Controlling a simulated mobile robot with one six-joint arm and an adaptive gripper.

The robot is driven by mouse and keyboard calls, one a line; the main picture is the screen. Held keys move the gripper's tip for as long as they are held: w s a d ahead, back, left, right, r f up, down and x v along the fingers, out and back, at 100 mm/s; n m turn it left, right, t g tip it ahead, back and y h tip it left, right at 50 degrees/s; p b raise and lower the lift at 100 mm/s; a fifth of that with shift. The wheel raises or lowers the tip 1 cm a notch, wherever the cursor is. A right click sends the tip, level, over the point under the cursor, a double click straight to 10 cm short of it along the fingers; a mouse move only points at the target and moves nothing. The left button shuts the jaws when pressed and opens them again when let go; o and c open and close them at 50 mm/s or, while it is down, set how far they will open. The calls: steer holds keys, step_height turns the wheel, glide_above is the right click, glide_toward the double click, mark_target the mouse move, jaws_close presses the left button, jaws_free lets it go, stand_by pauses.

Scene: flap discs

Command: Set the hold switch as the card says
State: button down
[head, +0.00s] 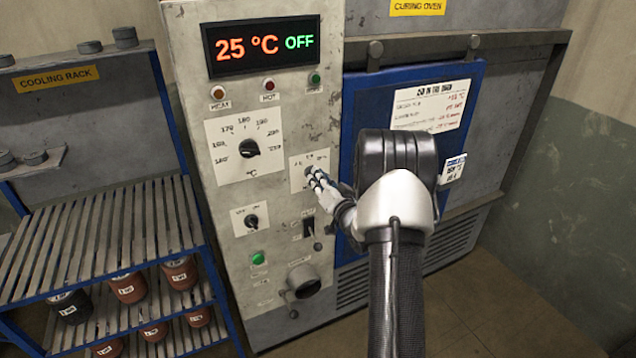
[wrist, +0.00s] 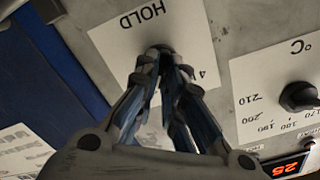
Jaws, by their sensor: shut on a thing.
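The hold switch is a knob on a white plate (head: 297,180) on the oven's control panel. My gripper (head: 313,175) is at this plate, its fingers closed together over the knob. In the wrist view the plate (wrist: 113,40) reads HOLD, upside down, and my gripper (wrist: 166,60) is shut on the hold knob (wrist: 158,49), which is mostly hidden by the fingertips. I cannot tell which mark the knob points to. The card (head: 432,107) is on the blue board to the right; its small print is too blurred to read fully.
The temperature dial (head: 249,148) is up and left of my gripper. The display (head: 263,45) reads 25 °C and OFF. A smaller knob (head: 252,221), a black rocker switch (head: 309,228) and a green button (head: 258,257) sit below. The cooling rack (head: 90,215) stands at the left.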

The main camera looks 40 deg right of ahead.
steer(key=shift+m, duration=1)
steer(key=c, duration=1.7)
jaws_free()
steer(key=shift+s, duration=0.1)
steer(key=v, duration=1.1)
steer(key=shift+s+a, duration=0.2)
steer(key=shift+s, duration=0.2)
